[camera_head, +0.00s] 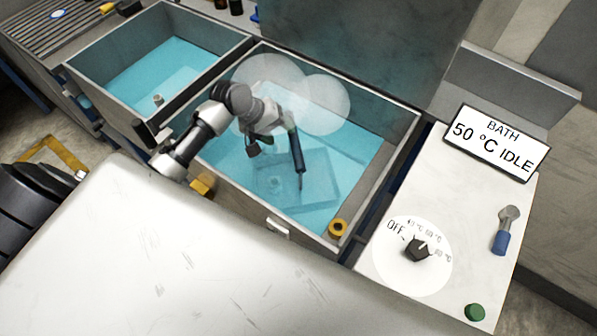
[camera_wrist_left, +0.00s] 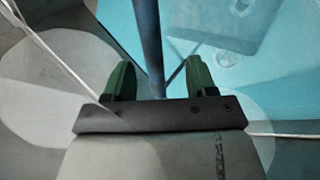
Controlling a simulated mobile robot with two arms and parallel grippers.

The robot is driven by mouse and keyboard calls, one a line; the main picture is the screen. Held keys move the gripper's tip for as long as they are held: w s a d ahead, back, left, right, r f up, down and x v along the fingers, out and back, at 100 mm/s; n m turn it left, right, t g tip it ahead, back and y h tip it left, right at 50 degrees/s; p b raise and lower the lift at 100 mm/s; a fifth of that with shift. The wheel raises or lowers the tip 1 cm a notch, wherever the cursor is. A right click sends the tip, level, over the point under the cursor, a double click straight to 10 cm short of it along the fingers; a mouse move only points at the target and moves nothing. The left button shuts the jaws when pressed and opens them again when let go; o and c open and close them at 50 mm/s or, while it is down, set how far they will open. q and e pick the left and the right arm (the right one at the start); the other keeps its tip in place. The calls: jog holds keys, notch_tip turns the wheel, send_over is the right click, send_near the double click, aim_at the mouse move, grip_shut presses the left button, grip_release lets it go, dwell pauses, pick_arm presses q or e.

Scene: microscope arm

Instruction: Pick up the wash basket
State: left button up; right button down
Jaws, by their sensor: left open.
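The wash basket (camera_head: 308,172) looks like a pale, see-through square shape under the blue liquid of the right-hand bath. A dark blue upright rod (camera_head: 297,155) rises from it, seemingly its handle. My left gripper (camera_head: 276,134) is over this bath, at the upper part of the rod. In the left wrist view, its two green fingertips (camera_wrist_left: 158,78) are apart, and the rod (camera_wrist_left: 149,40) passes between them in the picture. I cannot tell whether either finger touches it. Part of the basket (camera_wrist_left: 232,25) shows at upper right there. My right gripper is out of view.
The bath's grey rim (camera_head: 403,150) surrounds the basket. A second blue-filled basin (camera_head: 155,75) stands to the left. On the right, a panel carries a sign (camera_head: 497,143) reading "BATH 50 °C IDLE", a knob (camera_head: 418,249) and a green button (camera_head: 474,312). The white worktop in front is clear.

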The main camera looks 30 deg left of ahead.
aim_at(292, 138)
pick_arm(q)
jog(key=x, duration=0.4)
jog(key=p+x, duration=0.1)
jog(key=x, duration=0.2)
jog(key=shift+w+d+r, duration=0.2)
jog(key=shift+d, duration=0.25)
jog(key=shift+w+d+f, duration=0.15)
jog(key=shift+f, duration=0.15)
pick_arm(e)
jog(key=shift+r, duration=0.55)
pick_arm(q)
jog(key=shift+c, duration=0.3)
jog(key=c, duration=1)
grip_shut()
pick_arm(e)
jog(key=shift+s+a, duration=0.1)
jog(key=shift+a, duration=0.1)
pick_arm(q)
jog(key=shift+r, duration=0.15)
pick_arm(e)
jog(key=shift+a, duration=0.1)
